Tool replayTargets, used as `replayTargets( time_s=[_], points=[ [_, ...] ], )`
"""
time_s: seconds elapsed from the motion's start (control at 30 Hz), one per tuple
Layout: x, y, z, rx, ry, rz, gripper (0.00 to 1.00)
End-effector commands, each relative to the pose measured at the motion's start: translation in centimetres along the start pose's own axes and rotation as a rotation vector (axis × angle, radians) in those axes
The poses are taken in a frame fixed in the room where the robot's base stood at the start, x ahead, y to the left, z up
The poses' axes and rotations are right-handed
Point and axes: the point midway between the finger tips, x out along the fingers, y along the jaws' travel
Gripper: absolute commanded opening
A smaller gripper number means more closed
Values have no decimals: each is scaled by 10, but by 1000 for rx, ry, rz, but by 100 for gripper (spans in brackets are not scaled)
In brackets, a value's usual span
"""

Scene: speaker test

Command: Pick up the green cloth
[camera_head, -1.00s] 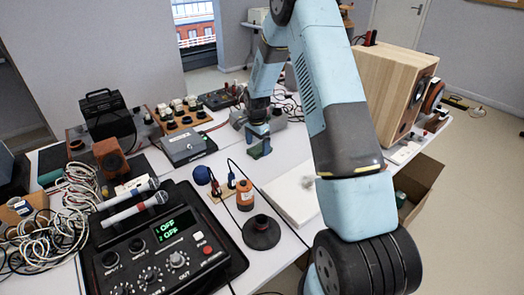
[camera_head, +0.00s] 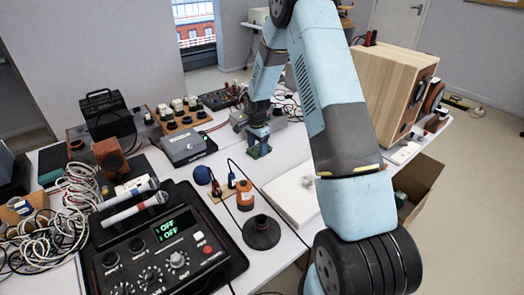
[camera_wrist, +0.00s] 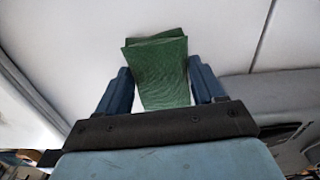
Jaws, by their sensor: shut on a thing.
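The green cloth (camera_wrist: 160,70) is a folded, dark green piece between the two blue fingers of my gripper (camera_wrist: 161,77) in the wrist view. Its upper end sticks out past the fingertips, and its layers are slightly fanned. My gripper is shut on it. I cannot tell whether the cloth touches the table.
A grey box (camera_head: 184,146) stands left of my gripper. A white board (camera_head: 290,200) lies to the right. A large wooden speaker (camera_head: 385,90) stands at the right, and tangled cables (camera_head: 50,215) lie at the left.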

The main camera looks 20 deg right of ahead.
Motion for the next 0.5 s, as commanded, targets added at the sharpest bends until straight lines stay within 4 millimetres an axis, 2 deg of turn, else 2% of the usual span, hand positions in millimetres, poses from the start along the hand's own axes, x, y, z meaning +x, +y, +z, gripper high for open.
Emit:
replayTargets(
  time_s=[0.27, 0.37, 0.5],
  points=[
    [-4, 0, 0, 0, 1, -1, 39],
    [-14, 0, 0, 0, 1, -1, 39],
    [-38, 4, -2, 1, 2, -1, 39]
  ],
)
